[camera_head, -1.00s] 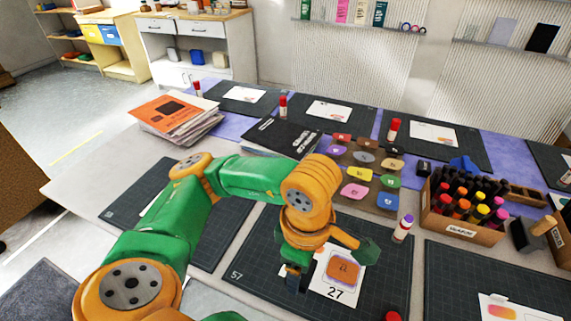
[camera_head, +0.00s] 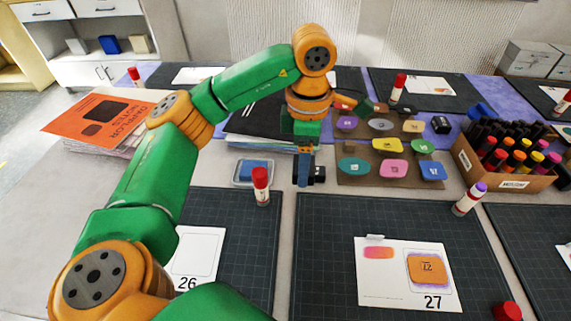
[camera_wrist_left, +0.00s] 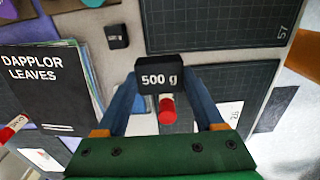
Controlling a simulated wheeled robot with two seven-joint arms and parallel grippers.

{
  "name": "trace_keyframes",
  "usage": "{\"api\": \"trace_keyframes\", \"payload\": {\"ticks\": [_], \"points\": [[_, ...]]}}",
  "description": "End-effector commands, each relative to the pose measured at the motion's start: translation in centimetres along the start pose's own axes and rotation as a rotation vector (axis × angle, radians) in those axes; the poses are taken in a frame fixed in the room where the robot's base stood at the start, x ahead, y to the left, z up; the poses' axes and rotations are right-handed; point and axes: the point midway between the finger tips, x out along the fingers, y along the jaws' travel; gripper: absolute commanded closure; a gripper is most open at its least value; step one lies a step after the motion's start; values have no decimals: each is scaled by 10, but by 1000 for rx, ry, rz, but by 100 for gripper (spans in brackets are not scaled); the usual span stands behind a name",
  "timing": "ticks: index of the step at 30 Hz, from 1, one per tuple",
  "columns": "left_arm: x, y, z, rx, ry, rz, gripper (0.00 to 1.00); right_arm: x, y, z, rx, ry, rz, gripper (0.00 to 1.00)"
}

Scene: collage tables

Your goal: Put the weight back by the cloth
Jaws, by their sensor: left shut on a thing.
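My left gripper (camera_head: 303,172) is shut on a black block marked "500 g" (camera_wrist_left: 158,75), the weight. The block sits between the two fingertips in the left wrist view. In the head view the gripper hangs in front of the black book and left of the brown board. A shallow clear tray (camera_head: 239,182) with a folded blue thing (camera_head: 256,171) lies just left of the gripper; I cannot tell surely whether that is the cloth. My right gripper is not in view.
A red-capped glue stick (camera_head: 261,187) stands by the tray. A smaller black block (camera_wrist_left: 116,36) lies near the board. The black book (camera_head: 255,125) is behind. Card 27 (camera_head: 385,292), with an orange piece (camera_head: 428,268), lies on the front mat (camera_head: 325,225), which is otherwise largely clear.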

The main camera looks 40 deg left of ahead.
Motion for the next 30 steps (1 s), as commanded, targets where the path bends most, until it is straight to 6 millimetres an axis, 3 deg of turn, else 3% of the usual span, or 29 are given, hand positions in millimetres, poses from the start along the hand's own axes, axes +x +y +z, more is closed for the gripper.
{"api": "trace_keyframes", "payload": {"ticks": [4, 6, 13, 18, 28, 29, 30], "points": [[35, 36, -18, -5, 3, -7, 100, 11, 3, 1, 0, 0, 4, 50], [45, 48, -23, -6, 4, -5, 100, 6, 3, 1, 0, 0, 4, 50], [75, 69, -33, -2, 3, -2, 100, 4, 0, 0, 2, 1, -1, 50], [100, 68, -32, 2, 3, -1, 100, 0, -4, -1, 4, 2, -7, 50], [105, 68, -32, 2, 1, 1, 100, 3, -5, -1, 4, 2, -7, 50], [105, 68, -32, 2, 1, 0, 25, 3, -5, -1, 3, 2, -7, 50], [105, 68, -32, 2, 1, 0, 14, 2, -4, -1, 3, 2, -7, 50]]}}
